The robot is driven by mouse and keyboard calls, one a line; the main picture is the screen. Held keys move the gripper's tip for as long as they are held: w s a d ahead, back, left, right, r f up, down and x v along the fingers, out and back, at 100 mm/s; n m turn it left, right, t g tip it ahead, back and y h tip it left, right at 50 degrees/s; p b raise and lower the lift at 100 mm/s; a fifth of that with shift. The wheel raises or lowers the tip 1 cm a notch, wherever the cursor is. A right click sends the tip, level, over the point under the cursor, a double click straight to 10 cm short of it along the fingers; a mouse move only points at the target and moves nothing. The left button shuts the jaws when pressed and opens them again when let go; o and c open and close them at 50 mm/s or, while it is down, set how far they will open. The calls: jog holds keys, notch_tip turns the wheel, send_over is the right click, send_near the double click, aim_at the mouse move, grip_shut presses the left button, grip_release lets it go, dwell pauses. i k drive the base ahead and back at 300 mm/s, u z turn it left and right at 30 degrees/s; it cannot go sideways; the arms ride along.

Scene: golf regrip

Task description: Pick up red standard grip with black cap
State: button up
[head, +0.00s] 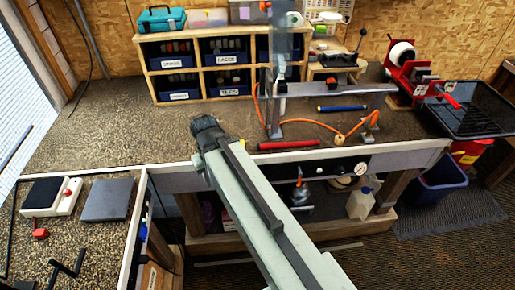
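A slim red grip (289,145) lies flat near the front edge of the main workbench, right of the picture's middle. It lies roughly parallel to that edge. Its end cap is too small to make out clearly. My pale arm reaches up from the bottom of the picture to a dark joint left of the red grip. Open bench lies between that joint and the grip. I cannot make out my gripper or its fingers in this view.
A blue grip (341,108) lies farther back. An orange hose (310,123) loops around it, beside a clear upright tube (283,55). A wooden shelf with labelled bins (227,52) stands behind.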

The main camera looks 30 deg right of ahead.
aim_at(289, 144)
jog(key=u, duration=0.55)
jog(key=k, duration=1.15)
jog(key=u, duration=0.4)
jog(key=i, duration=1.5)
jog(key=u, duration=0.05)
